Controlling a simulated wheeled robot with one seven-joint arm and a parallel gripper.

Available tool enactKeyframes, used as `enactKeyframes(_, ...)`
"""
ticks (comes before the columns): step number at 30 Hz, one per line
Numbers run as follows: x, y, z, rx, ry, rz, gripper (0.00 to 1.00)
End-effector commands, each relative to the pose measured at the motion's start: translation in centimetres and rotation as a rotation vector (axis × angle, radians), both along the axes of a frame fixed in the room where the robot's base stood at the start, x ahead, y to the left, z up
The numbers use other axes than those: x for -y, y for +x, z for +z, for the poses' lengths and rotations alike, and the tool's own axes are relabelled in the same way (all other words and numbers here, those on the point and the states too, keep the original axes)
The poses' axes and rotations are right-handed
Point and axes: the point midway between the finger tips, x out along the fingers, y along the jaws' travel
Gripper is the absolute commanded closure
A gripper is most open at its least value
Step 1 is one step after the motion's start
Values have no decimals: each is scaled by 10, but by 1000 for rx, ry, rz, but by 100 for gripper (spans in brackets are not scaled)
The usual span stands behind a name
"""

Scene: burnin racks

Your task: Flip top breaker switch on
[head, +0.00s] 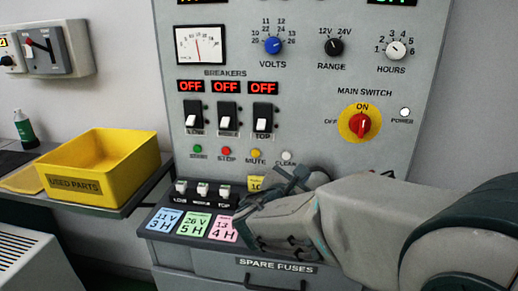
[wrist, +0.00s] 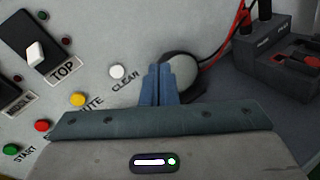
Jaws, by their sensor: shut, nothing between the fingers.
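The top breaker switch (head: 263,118), labelled TOP, is the rightmost of three black breakers on the grey panel. Its white lever is down and the red display (head: 263,88) above it reads OFF. In the wrist view the top breaker switch (wrist: 37,53) is at the upper left, its white lever sticking out. My gripper (wrist: 161,68) has its blue fingers together and empty, near the CLEAR button and apart from the switch. In the head view my arm covers the panel's lower right, below the breakers.
Green, red, yellow and white buttons (head: 227,152) run below the breakers. The main switch (head: 361,122) is to the right, pointing to ON. A yellow used parts bin (head: 100,165) stands left. Red cables (wrist: 240,25) show in the wrist view.

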Motion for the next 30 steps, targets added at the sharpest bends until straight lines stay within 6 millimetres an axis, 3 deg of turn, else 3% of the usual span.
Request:
enactKeyframes(6, -64, 28, -5, 38, -275, 221, 100)
enactKeyframes(12, -101, 37, -3, 71, -412, 331, 100)
enactKeyframes(18, -110, 39, -1, 82, -447, 357, 100)
enactKeyframes(30, -107, 48, 0, 80, -445, 357, 100)
